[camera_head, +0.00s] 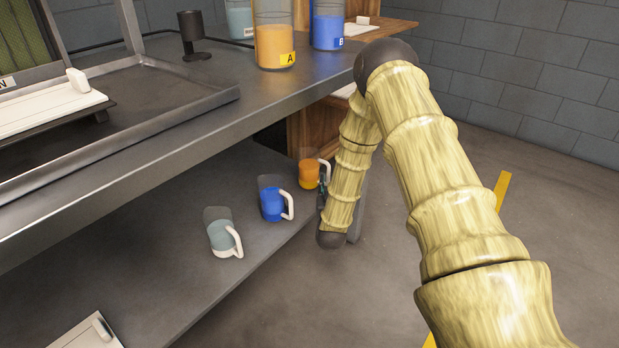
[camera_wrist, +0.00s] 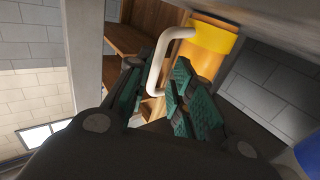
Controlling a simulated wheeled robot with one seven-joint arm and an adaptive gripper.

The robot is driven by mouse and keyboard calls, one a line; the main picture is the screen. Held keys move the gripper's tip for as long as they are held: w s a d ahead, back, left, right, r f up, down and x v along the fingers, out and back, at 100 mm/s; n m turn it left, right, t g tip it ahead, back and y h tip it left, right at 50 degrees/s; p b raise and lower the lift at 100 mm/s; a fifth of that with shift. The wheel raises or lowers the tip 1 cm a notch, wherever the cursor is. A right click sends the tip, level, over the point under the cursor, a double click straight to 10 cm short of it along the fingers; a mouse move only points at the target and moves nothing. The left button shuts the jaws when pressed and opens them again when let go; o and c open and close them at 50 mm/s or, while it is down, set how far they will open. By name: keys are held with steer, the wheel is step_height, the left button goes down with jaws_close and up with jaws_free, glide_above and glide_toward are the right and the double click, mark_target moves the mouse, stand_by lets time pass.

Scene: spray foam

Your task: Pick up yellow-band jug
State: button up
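The yellow-band jug (camera_head: 309,172) stands at the far end of the lower shelf in the head view, with orange contents and a white handle. In the wrist view the jug (camera_wrist: 205,50) shows its yellow band and orange body, tilted in the picture. My gripper (camera_wrist: 158,98) is open, its teal-padded fingers apart. The white handle (camera_wrist: 157,66) reaches between the fingertips, with no clear grip on it. In the head view my gripper (camera_head: 322,192) is beside the jug's handle, mostly hidden by my arm.
A blue jug (camera_head: 271,204) and a grey-teal jug (camera_head: 221,236) stand nearer on the lower shelf (camera_head: 175,275). The workbench top (camera_head: 200,110) overhangs the shelf. A wooden cabinet (camera_head: 310,125) stands behind. Open floor (camera_head: 390,290) lies to the right.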

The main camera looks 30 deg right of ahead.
mark_target(328, 176)
steer(key=shift+b+x, duration=1.65)
steer(key=shift+x, duration=1)
steer(key=shift+d+r, duration=0.15)
steer(key=shift+r, duration=0.1)
steer(key=shift+s, duration=0.1)
jaws_close()
